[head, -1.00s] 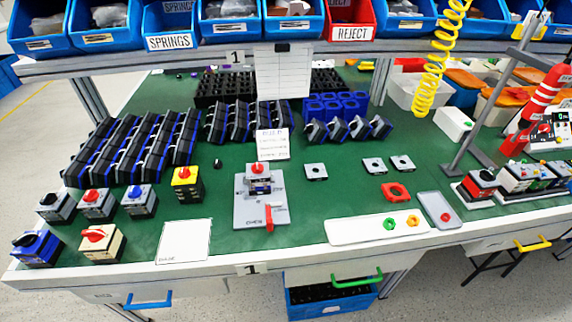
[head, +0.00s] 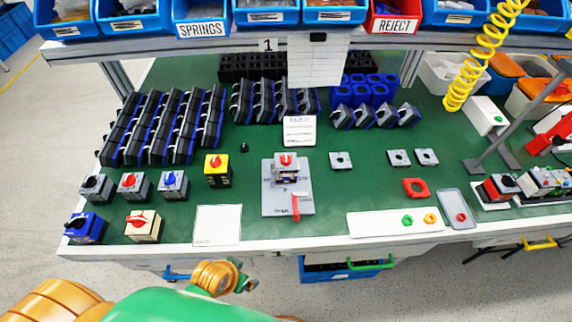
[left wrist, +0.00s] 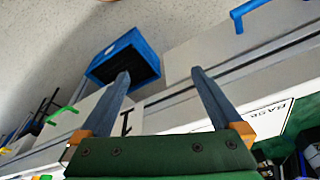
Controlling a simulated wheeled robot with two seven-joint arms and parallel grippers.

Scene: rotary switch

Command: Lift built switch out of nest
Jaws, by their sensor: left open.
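The built switch (head: 286,167) has a red knob on a grey body. It sits upright in its nest, a grey plate (head: 272,202) with a red lever (head: 295,206) at the front, in the middle of the green bench. My left arm shows at the bottom of the head view, in front of the bench's front edge. Its gripper fingers are not clear there. In the left wrist view my left gripper (left wrist: 160,85) is open and empty, its two fingers apart, with the bench front beyond them. My right gripper is not in view.
Finished switches, including a yellow one (head: 217,168), stand left of the nest. A white card (head: 217,226) lies front left. A white tray (head: 375,224) with coloured rings and a red square frame (head: 416,188) lie to the right. Dark block rows stand behind.

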